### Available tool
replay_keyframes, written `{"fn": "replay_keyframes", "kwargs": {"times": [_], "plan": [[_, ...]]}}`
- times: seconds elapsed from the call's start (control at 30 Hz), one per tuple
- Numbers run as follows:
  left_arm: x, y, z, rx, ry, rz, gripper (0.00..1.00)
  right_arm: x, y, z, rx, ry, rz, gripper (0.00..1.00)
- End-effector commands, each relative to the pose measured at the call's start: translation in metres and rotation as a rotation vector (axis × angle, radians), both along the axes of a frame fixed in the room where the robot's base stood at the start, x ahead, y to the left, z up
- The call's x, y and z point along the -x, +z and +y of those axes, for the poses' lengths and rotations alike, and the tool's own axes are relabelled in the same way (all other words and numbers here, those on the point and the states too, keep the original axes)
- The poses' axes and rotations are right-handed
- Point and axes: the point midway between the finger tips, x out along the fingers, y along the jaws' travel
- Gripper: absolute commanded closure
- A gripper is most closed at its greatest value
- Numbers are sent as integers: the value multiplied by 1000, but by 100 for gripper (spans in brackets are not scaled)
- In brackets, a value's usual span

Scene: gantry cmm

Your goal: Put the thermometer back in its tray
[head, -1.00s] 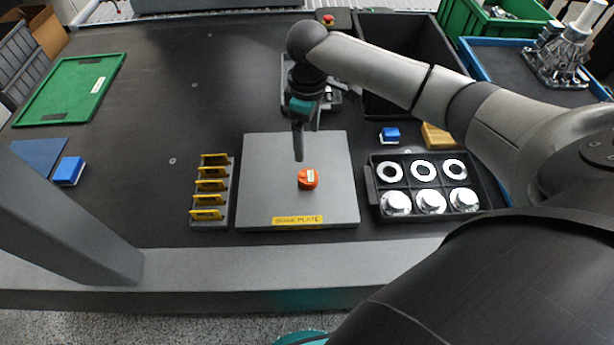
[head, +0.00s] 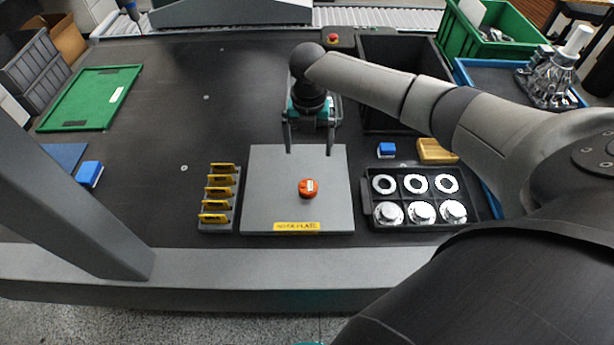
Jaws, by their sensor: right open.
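A small round orange-red device with a pale label, seemingly the thermometer (head: 307,188), sits on the grey square plate (head: 265,205) with a yellow front label. My right gripper (head: 309,151) is open and empty, pointing down over the plate's back edge, behind the orange device and apart from it. A grey tray-like holder (head: 334,103) lies behind my right gripper, mostly hidden by it; I cannot tell whether it is the thermometer's tray. My left gripper is not in view.
A black tray (head: 372,222) with several metal rings and discs stands right of the plate. A rack (head: 217,228) with yellow pieces stands left. A blue block (head: 386,150) and a yellow block (head: 434,152) lie behind the black tray. The table's left middle is clear.

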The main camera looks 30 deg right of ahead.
Motion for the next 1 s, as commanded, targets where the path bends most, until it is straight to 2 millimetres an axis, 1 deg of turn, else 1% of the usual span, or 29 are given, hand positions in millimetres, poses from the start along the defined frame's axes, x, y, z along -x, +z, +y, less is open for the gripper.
{"fn": "replay_keyframes", "kwargs": {"times": [0.1, 0.27, 0.37, 1.0], "plan": [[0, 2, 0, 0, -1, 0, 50, -1, 1, -1, 1, 72, -1, 0], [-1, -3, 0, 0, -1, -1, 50, -1, -5, -1, 1, 93, -2, 0], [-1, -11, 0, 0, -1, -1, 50, -1, -12, -1, 1, 92, -1, 0], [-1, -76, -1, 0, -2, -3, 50, -1, -73, -2, 1, 89, 0, 0]]}}
